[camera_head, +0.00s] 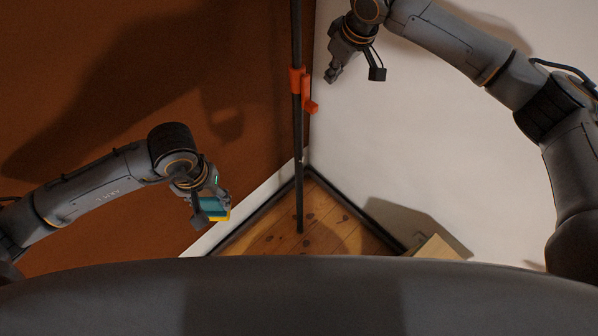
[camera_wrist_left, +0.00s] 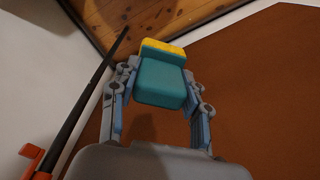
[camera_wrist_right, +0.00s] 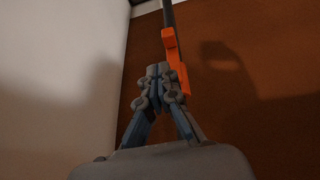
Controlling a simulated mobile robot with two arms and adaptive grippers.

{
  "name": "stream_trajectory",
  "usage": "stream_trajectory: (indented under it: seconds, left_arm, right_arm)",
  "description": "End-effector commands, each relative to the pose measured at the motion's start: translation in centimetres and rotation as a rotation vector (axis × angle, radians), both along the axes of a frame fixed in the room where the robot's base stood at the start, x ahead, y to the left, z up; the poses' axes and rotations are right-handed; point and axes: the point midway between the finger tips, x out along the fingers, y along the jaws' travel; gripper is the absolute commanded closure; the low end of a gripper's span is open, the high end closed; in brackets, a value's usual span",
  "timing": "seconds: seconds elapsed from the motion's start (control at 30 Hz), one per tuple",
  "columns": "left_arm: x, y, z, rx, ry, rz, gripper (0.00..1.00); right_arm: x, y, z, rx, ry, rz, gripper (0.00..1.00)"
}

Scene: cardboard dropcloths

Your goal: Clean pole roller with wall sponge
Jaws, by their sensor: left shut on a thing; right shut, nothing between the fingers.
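A dark pole (camera_head: 299,150) stands upright in the room corner, its lower end at the wooden floor. An orange clamp-like part (camera_head: 297,80) sits on the pole; it shows in the right wrist view (camera_wrist_right: 171,55) and at the lower left of the left wrist view (camera_wrist_left: 37,160). No roller head is clearly visible. My left gripper (camera_head: 214,203) is shut on a teal and yellow sponge (camera_wrist_left: 162,80), held left of the pole and apart from it. My right gripper (camera_head: 332,76) is shut and empty, right of the pole near the orange part. Its fingertips (camera_wrist_right: 158,72) appear just short of that part.
A brown wall (camera_head: 90,90) is on the left and a white wall (camera_head: 440,120) on the right, meeting behind the pole. A light wooden or cardboard object (camera_head: 436,248) stands low at the right. The wooden floor (camera_head: 270,222) around the pole looks clear.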

Motion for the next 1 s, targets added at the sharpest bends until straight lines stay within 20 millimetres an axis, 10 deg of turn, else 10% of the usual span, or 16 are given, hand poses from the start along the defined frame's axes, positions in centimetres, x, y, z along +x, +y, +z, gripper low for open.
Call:
stream_trajectory:
  seconds: [0.47, 1.0]
  left_arm:
    - [0.0, 0.0, 0.2, 0.0, 0.0, 0.0, 0.79]
    - [0.0, 0.0, 0.2, 0.0, 0.0, 0.0, 0.79]
  right_arm:
    - [-0.1, -0.2, 1.2, 0.001, -0.001, 0.0, 1.0]
    - [-2.2, -2.3, 10.7, 0.001, -0.002, 0.001, 1.0]
